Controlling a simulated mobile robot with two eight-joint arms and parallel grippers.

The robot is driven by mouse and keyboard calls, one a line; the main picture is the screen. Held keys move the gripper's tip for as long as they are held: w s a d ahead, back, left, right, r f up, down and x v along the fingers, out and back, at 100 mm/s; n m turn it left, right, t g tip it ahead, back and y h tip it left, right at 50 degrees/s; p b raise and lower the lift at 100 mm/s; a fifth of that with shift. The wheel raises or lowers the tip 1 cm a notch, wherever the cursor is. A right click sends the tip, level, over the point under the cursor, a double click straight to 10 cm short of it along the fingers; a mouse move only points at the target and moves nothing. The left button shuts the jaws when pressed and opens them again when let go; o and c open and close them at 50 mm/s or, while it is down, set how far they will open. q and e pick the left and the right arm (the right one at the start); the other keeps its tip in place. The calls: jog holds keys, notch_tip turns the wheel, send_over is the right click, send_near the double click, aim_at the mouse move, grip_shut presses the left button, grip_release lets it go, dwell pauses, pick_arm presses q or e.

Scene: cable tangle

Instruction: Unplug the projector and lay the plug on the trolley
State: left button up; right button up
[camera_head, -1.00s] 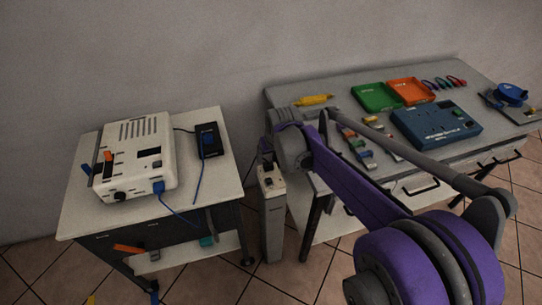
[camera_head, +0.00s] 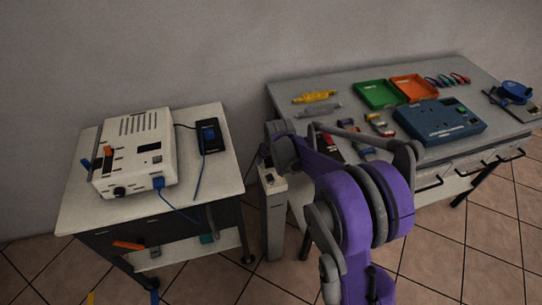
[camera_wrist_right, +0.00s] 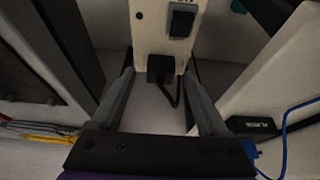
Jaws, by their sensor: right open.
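A pale power post (camera_head: 272,222) stands between the trolley and the workbench. In the right wrist view the post face shows a black switch (camera_wrist_right: 181,21) and, below it, a black plug (camera_wrist_right: 160,68) in the socket with a dark cable hanging from it. My right gripper (camera_wrist_right: 159,80) is open, its fingers on either side of the plug, apart from it. In the head view the right gripper (camera_head: 262,157) is small and dark at the post's top. The trolley (camera_head: 222,176) carries a white boxy device (camera_head: 135,128), apparently the projector. My left gripper is out of view.
The workbench (camera_head: 345,88) holds green (camera_head: 377,95) and orange (camera_head: 412,89) trays and a blue case (camera_head: 440,124). Trolley and bench flank the post closely.

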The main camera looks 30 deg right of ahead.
grip_shut()
dwell(0.8)
